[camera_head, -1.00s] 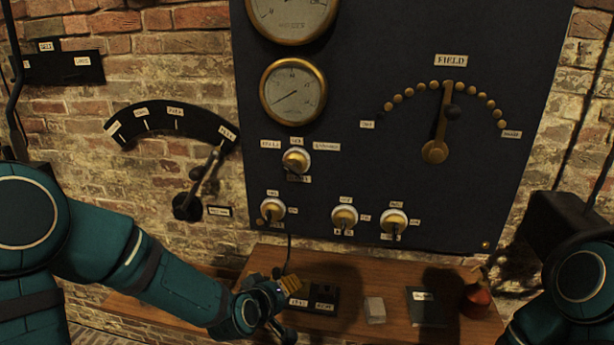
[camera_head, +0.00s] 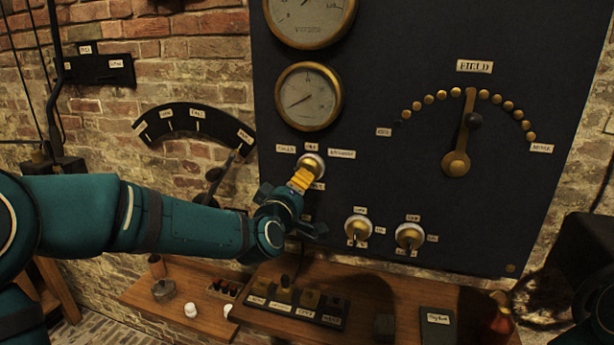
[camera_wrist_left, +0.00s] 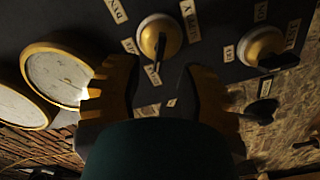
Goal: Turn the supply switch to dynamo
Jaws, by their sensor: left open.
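The supply switch is a brass and white knob (camera_head: 313,161) on the dark panel below the smaller gauge. Small labels surround it, with the dynamo label (camera_head: 342,154) at its right. In the left wrist view the knob (camera_wrist_left: 158,36) has a dark lever running down towards a small label (camera_wrist_left: 152,75); its setting is hard to read. My left gripper (camera_head: 303,178) is just in front of the knob and partly covers it in the head view. In the left wrist view its fingers (camera_wrist_left: 160,72) are apart, with the knob just beyond the gap. My right gripper is out of view.
Two other knobs (camera_head: 358,229) (camera_head: 410,237) sit lower on the panel; another knob (camera_wrist_left: 262,45) shows in the wrist view. The field lever (camera_head: 466,135) is to the right. A shelf (camera_head: 385,290) below carries a labelled block (camera_head: 293,303) and small items.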

